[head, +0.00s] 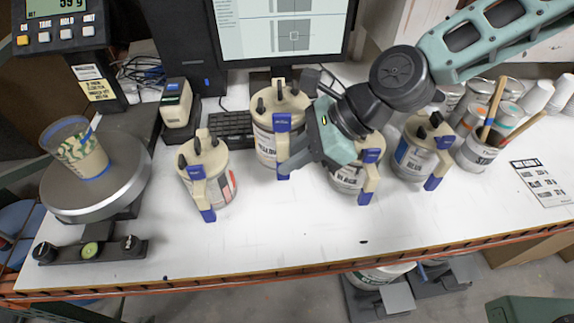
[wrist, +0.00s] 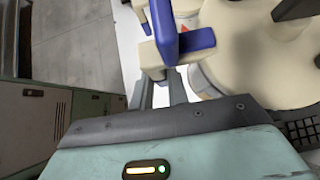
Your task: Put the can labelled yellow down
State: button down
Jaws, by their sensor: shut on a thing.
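The can labelled yellow (head: 265,143) is a white can with a cream lid and a cream handle with blue ends. It is upright near the keyboard in the head view. My gripper (head: 288,160) reaches it from the right and is shut on its handle. In the wrist view the fingers (wrist: 172,92) meet the cream and blue handle (wrist: 182,42), beside the can's cream lid (wrist: 260,50).
A similar can (head: 220,187) stands front left. The black can (head: 348,180) and a blue-labelled can (head: 412,160) stand to the right. A scale (head: 70,205) holds a cup (head: 90,160). The white bench (head: 270,240) is clear in front. A monitor (head: 285,30) stands behind.

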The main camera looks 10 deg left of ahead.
jog(key=shift+f+p, duration=0.7)
jog(key=shift+f, duration=4.15)
jog(key=c, duration=1.4)
grip_release()
jog(key=shift+f, duration=0.1)
jog(key=shift+o, duration=0.2)
